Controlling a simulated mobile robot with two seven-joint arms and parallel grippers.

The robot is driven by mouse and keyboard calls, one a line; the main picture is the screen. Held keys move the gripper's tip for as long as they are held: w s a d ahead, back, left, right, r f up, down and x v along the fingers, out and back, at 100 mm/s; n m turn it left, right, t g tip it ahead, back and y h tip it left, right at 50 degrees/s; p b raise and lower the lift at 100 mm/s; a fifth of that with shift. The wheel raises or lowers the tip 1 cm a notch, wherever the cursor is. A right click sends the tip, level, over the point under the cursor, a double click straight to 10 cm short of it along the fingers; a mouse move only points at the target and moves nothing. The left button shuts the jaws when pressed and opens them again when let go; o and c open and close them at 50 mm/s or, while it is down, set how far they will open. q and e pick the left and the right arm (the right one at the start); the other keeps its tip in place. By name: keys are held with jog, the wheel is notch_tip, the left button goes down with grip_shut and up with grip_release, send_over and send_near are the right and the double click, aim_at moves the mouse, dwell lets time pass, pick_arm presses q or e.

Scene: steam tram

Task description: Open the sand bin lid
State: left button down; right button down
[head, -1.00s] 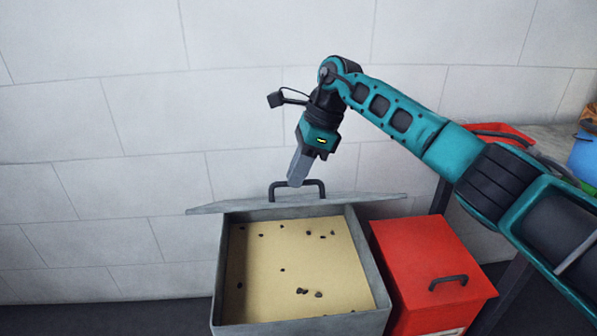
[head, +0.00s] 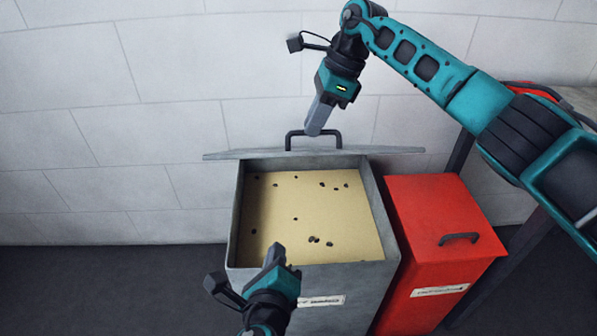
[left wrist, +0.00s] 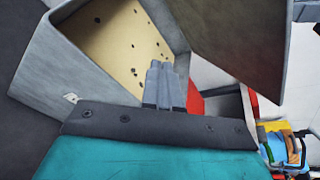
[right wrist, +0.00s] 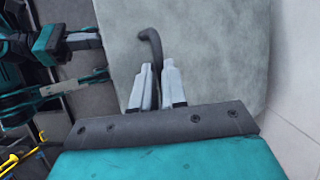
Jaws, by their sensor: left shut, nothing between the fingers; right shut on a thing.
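The grey sand bin (head: 380,225) holds pale sand (head: 330,205) with several dark specks. Its lid (head: 222,155) stands raised at the bin's back edge by the wall, seen nearly edge-on in the head view. The lid's dark handle (head: 290,141) is on top. My right gripper (head: 314,130) comes down from above and is shut on the handle, which also shows between its fingers in the right wrist view (right wrist: 152,48). My left gripper (head: 275,255) is shut and empty at the bin's front edge. The left wrist view shows the sand (left wrist: 115,40) and the raised lid (left wrist: 240,40).
A red bin (head: 440,205) with a closed lid and a dark handle (head: 459,238) stands right beside the sand bin. A table (head: 585,98) with a red item (head: 525,87) is at the right. The wall is close behind. Dark floor (head: 110,290) is clear at the left.

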pick_arm(q)
jog(key=s+d+r+m+t+y, duration=0.2)
jog(key=s+d+r+m+t, duration=0.25)
jog(key=r+m, duration=0.35)
pick_arm(e)
jog(key=shift+w+d+f, duration=0.2)
jog(key=shift+f, duration=0.2)
pick_arm(q)
jog(key=w+r, duration=0.4)
jog(key=w, duration=0.8)
jog(key=shift+w+r+t, duration=0.3)
jog(key=shift+t, duration=0.15)
jog(key=shift+w+r, duration=0.45)
jog(key=shift+r, duration=0.2)
jog(key=shift+w+r, duration=0.4)
jog(key=shift+r, duration=0.2)
pick_arm(e)
jog(key=shift+a+f, duration=0.1)
jog(key=c, duration=1.2)
grip_release()
jog(key=shift+c, duration=0.2)
pick_arm(q)
jog(key=shift+w+a+f, duration=0.1)
jog(key=shift+f, duration=0.1)
pick_arm(e)
jog(key=shift+o, duration=0.4)
jog(key=shift+a, duration=0.1)
